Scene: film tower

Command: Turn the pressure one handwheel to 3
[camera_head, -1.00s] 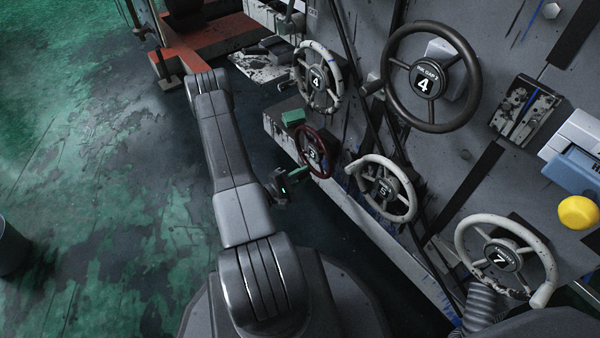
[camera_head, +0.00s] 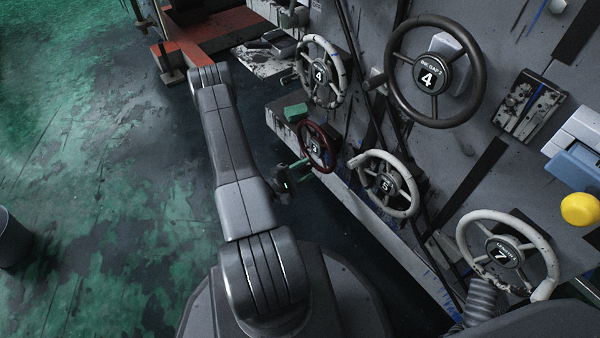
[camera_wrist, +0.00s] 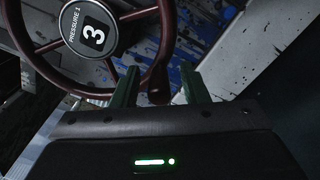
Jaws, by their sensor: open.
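The pressure one handwheel (camera_head: 314,148) is dark red and sits low on the grey panel in the head view. In the wrist view its round black hub (camera_wrist: 88,27), marked "PRESSURE 1", shows a 3. A dark red handle knob (camera_wrist: 158,87) on the lower right of its rim is seen between my fingers. My gripper (camera_wrist: 159,84) has two green fingers, spread apart, one on each side of the knob; whether they touch it I cannot tell. In the head view my gripper (camera_head: 299,165) is at the wheel's lower left, partly dark.
Other handwheels crowd the panel: a white one (camera_head: 320,73) above, a large black one (camera_head: 427,78), a white one (camera_head: 386,185) close right, and another (camera_head: 503,252) lower right. Open floor lies left.

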